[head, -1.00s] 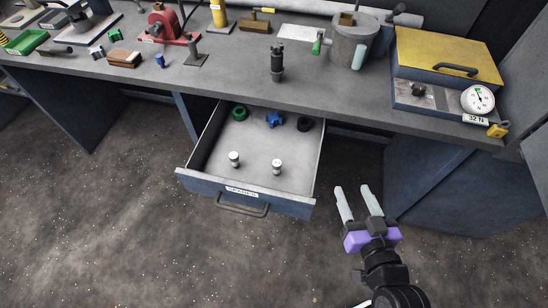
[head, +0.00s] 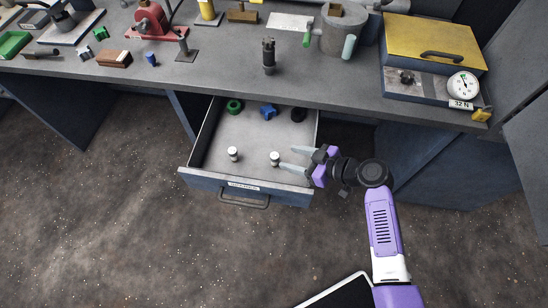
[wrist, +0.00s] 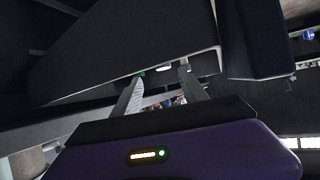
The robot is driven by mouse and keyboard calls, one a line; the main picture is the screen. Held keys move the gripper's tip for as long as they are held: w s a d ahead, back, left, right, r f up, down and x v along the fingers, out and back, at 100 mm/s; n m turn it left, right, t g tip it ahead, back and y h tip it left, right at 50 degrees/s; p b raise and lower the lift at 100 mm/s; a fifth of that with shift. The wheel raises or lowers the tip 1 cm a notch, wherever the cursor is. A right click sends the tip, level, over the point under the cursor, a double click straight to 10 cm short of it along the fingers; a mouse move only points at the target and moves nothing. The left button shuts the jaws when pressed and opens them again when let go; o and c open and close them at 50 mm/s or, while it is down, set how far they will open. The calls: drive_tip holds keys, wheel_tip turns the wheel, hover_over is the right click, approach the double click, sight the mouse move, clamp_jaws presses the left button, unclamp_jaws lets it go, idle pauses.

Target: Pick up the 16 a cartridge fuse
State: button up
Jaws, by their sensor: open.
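Two small white cylinders with dark bands, which look like cartridge fuses, stand upright in the open drawer (head: 214,165). The left fuse (head: 233,154) is near the drawer's front left. The right fuse (head: 275,159) is nearer the right wall. Their ratings are too small to read, so I cannot tell which is 16 A. My gripper (head: 286,157) is open and empty, reaching over the drawer's right wall with its fingertips just right of the right fuse. In the wrist view, a small white patch (wrist: 165,67) shows between the fingertips; I cannot tell what it is.
A green ring (head: 235,105), a blue star-shaped knob (head: 268,111) and a black round part (head: 298,115) lie at the drawer's back. The workbench (head: 225,77) overhangs behind, holding several tools. The drawer's middle floor is clear.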

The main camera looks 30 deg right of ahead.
sight(276, 156)
drive_tip(key=shift+a+p+x, duration=0.25)
drive_tip(key=shift+p+x, duration=0.7)
drive_tip(key=shift+x, duration=2.7)
drive_tip(key=shift+s, duration=0.15)
clamp_jaws()
